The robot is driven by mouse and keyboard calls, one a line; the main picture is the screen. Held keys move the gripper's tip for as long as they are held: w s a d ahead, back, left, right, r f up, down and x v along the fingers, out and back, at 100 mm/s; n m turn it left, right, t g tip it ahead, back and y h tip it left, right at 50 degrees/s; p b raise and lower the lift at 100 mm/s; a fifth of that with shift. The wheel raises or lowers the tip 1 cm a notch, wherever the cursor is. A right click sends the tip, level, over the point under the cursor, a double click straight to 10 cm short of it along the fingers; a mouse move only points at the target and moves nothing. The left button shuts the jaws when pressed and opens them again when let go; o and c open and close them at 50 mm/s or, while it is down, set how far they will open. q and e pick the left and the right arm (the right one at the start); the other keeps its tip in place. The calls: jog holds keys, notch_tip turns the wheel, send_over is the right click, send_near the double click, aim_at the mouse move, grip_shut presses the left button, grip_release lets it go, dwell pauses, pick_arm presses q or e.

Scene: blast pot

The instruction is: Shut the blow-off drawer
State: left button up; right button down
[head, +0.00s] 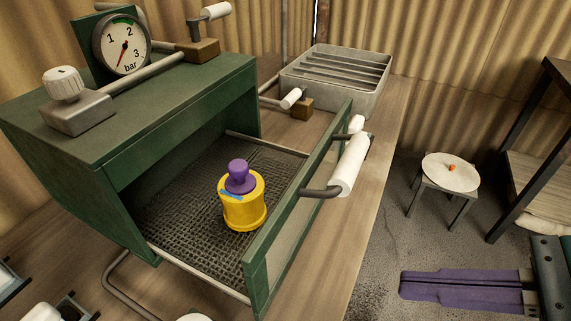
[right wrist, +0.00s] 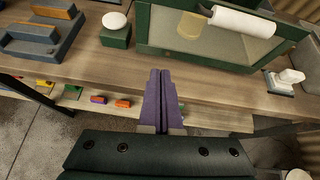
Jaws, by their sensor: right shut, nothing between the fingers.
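The blow-off drawer (head: 258,276) is pulled out of the green cabinet (head: 180,98); its framed front panel has a window and a white bar handle (head: 349,164). A yellow pot (head: 244,208) with a purple knobbed top (head: 239,177) stands upright on the drawer's mesh floor. My right gripper (head: 403,284) has purple fingers, shut and empty, to the right of the bench and apart from the drawer. In the right wrist view, the fingertips (right wrist: 160,73) point towards the drawer front (right wrist: 150,30), with the white handle (right wrist: 243,21) up and to their right. My left gripper is out of view.
A pressure gauge (head: 121,45) and pipes with white handles sit on the cabinet. A grey slatted tray (head: 338,78) stands behind the drawer on the wooden bench (head: 372,150). A round stool (head: 451,172) and a rack stand right. Small coloured pieces lie below the bench edge.

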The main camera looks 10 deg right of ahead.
jog(key=m, duration=0.1)
pick_arm(q)
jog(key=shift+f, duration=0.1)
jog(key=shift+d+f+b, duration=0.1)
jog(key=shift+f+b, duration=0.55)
jog(key=shift+b, duration=0.1)
pick_arm(e)
send_near(282, 253)
notch_tip(282, 253, down, 4)
jog(key=a, duration=0.2)
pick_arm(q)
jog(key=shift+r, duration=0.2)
pick_arm(e)
jog(key=shift+w+a+r, duration=0.15)
jog(key=shift+w+a, duration=0.25)
jog(key=shift+w, duration=0.15)
jog(key=shift+w+a+r, duration=0.2)
jog(key=shift+w+a, duration=0.15)
jog(key=shift+w, duration=0.2)
jog(key=shift+w+a, duration=0.35)
jog(key=shift+a, duration=0.15)
pick_arm(q)
jog(key=shift+p, duration=0.3)
pick_arm(e)
jog(key=shift+a, duration=0.1)
